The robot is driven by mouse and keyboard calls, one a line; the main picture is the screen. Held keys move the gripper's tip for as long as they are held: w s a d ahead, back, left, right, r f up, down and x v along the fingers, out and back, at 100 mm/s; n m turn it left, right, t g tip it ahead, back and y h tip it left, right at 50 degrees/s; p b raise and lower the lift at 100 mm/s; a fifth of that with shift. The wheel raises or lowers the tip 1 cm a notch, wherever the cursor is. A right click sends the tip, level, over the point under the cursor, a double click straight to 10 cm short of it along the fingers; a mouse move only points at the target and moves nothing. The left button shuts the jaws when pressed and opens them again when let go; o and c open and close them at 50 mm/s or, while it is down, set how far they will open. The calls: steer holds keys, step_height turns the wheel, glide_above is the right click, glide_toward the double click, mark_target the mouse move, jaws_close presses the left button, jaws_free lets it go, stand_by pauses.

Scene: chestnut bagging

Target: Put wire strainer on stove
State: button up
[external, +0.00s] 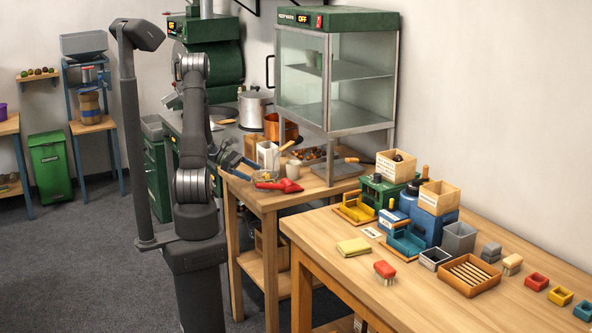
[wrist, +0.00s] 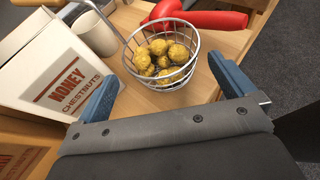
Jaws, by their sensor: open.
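The wire strainer (wrist: 128,62) is a round wire basket holding several yellow-brown chestnuts, on the wooden table in the wrist view. It is small in the external view (external: 264,177), partly beside my gripper. My gripper (wrist: 168,85) is open, its two blue fingers spread to either side just short of the basket, with nothing visibly held. In the external view my gripper (external: 250,168) reaches low over the small table. The stove appears to be the dark-topped green unit (external: 154,178) behind my arm; my arm hides much of it.
A honey chestnuts box (wrist: 62,75) stands close to the left finger, with a white mug (wrist: 95,35) behind it. A steel pot (external: 254,112) and copper pot (external: 280,128) stand farther back. A glass warmer cabinet (external: 335,90) rises right.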

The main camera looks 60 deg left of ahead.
mark_target(260, 173)
steer(key=shift+x, duration=2.4)
steer(key=shift+s, duration=0.1)
steer(key=c, duration=0.9)
steer(key=shift+c, duration=0.2)
steer(key=shift+r, duration=0.15)
steer(key=shift+r, duration=0.6)
steer(key=shift+s+a+r, duration=0.15)
steer(key=shift+r, duration=0.35)
steer(key=shift+s+a+r, duration=0.2)
steer(key=shift+r, duration=0.35)
steer(key=s+a, duration=1.2)
